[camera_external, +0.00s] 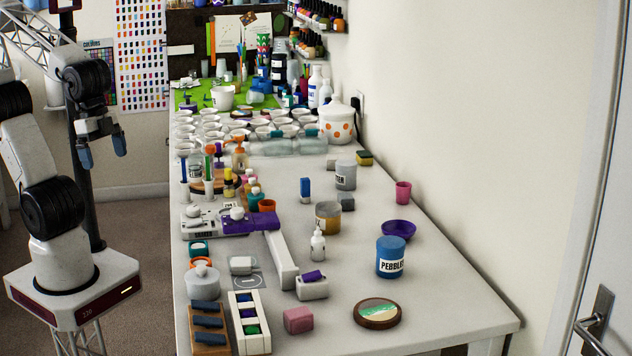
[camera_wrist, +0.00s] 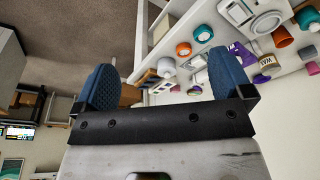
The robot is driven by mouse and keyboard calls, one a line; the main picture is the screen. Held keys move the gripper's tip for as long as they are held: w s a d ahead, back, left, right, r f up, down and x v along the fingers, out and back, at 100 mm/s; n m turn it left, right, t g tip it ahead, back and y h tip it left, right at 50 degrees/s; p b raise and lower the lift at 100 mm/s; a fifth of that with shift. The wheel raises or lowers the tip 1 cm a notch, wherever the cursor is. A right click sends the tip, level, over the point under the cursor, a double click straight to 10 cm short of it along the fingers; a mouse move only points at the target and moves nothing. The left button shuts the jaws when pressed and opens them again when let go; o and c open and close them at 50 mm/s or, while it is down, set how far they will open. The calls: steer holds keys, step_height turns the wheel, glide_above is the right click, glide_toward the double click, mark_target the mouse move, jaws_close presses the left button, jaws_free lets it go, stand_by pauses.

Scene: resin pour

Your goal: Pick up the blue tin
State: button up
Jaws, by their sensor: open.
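The blue tin (camera_external: 391,257) stands upright near the front right of the table in the external view, with a white label reading "PEBBLES". My gripper (camera_external: 102,152) hangs at the upper left of that view, off the table's left side and far from the tin. Its two blue fingers are apart with nothing between them. In the wrist view my gripper (camera_wrist: 160,88) also shows its blue fingers spread and empty. I cannot make out the blue tin in the wrist view.
Beside the tin are a purple bowl (camera_external: 398,230) and a round wooden coaster (camera_external: 377,313). A small white bottle (camera_external: 318,246) and a tin with a tan band (camera_external: 328,217) stand to its left. Several cups and bottles crowd the table's back. A wall runs along the right.

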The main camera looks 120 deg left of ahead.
steer(key=w+a+f+n+t+h, duration=0.15)
steer(key=w+n+h, duration=0.45)
steer(key=w, duration=1)
steer(key=w+a+n+t+h, duration=0.1)
steer(key=w+a+n+t, duration=0.1)
steer(key=w+n, duration=1.1)
steer(key=n+t+y, duration=0.3)
steer(key=n+t, duration=0.4)
steer(key=n, duration=0.7)
glide_toward(390, 257)
steer(key=a, duration=0.2)
steer(key=shift+w+a+f, duration=0.3)
steer(key=shift+w+f, duration=0.05)
steer(key=shift+w, duration=0.1)
steer(key=shift+x, duration=1.2)
steer(key=shift+d+f, duration=0.15)
steer(key=shift+d, duration=0.05)
